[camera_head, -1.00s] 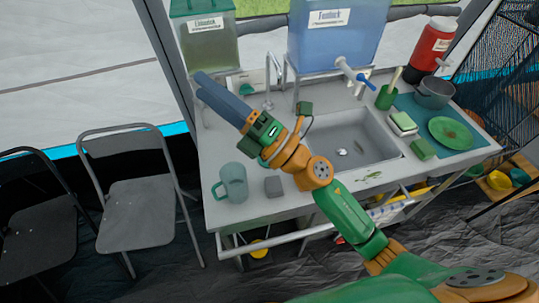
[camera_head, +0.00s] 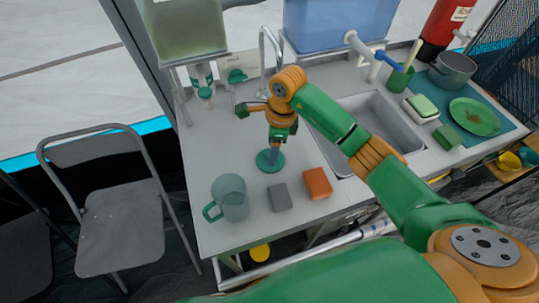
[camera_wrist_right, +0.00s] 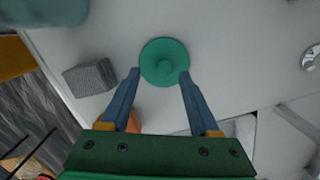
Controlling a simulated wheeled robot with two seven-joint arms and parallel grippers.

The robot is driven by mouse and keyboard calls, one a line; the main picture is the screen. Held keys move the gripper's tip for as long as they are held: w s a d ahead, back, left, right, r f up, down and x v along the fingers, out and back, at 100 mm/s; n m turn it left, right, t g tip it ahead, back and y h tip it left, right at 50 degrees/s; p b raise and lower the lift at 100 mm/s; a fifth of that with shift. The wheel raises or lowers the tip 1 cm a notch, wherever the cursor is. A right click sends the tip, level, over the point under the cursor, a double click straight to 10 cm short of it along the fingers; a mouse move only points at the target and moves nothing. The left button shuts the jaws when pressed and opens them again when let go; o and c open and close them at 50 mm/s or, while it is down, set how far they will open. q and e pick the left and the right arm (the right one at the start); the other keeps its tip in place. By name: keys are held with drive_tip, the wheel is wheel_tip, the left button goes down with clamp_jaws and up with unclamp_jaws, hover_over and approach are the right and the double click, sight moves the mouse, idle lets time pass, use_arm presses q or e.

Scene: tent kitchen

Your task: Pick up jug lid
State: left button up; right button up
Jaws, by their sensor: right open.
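The jug lid is a round teal-green disc (camera_head: 265,165) lying on the grey counter, behind the jug and to its right. In the right wrist view the lid (camera_wrist_right: 164,55) has a small knob in its middle. My right gripper (camera_head: 272,155) points down over the lid, its blue fingers open. In the right wrist view the fingertips (camera_wrist_right: 160,74) are spread either side of the lid's near part; I cannot tell whether they touch it. The translucent teal jug (camera_head: 231,197) stands upright without a lid; its edge shows in the right wrist view (camera_wrist_right: 45,12). My left gripper is not in view.
A grey sponge (camera_head: 280,197) and an orange sponge (camera_head: 317,183) lie near the counter's front edge. The sink (camera_head: 385,125) is to the right. A tap (camera_head: 263,50) and a water tank (camera_head: 185,25) stand behind. The counter left of the lid is clear.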

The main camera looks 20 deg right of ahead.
drive_tip(key=shift+w+f, duration=0.2)
drive_tip(key=shift+f, duration=0.95)
drive_tip(key=shift+w+f, duration=0.3)
drive_tip(key=shift+w, duration=0.15)
drive_tip(key=shift+s+r, duration=0.15)
drive_tip(key=shift+s, duration=0.15)
clamp_jaws()
drive_tip(key=shift+w+a, duration=0.1)
drive_tip(key=shift+w, duration=0.05)
